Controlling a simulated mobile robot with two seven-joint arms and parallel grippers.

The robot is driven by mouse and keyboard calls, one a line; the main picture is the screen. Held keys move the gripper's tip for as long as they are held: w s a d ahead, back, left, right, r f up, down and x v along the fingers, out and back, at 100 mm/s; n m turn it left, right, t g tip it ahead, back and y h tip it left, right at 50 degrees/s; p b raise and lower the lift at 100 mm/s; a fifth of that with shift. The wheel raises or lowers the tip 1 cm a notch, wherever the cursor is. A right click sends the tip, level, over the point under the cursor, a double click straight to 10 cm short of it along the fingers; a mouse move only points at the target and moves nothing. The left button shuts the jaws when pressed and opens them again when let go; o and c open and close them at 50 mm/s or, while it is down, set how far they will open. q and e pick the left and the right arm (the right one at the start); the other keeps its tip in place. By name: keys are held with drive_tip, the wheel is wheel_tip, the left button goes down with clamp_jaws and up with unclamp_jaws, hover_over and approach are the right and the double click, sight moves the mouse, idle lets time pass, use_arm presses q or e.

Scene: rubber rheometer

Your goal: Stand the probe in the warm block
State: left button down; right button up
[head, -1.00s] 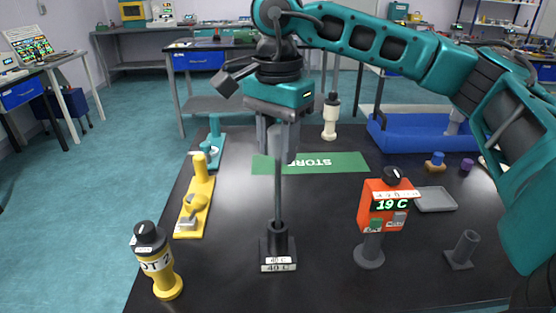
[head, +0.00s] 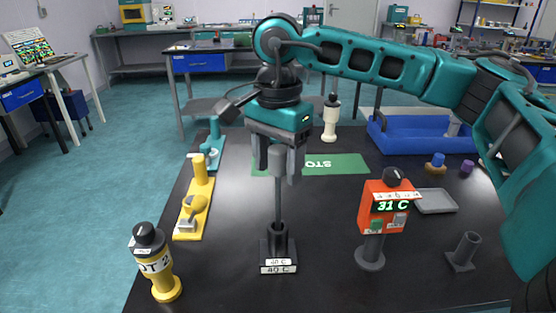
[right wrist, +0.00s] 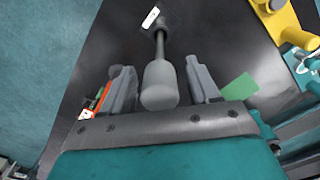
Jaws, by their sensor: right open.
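The grey probe (head: 278,200), a thin rod with a thicker handle on top, stands upright in the socket of the black warm block (head: 279,250) labelled 40 C. My right gripper (head: 275,172) is open above the block, with its fingers on either side of the probe's handle. In the right wrist view the handle (right wrist: 160,86) sits between the spread fingers (right wrist: 156,72), with a visible gap on each side. The orange readout unit (head: 383,207) shows 31 C. My left gripper is not in view.
A yellow-and-black bottle-shaped piece (head: 155,265) stands left of the block and a yellow fixture (head: 198,195) behind it. A grey tilted tube holder (head: 464,250) and a grey tray (head: 436,200) are at right. A green mat (head: 340,164) and blue bin (head: 410,145) lie behind.

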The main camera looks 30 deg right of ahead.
wheel_tip(320, 180, up, 12)
drive_tip(key=shift+r+p, duration=0.15)
drive_tip(key=shift+p, duration=0.65)
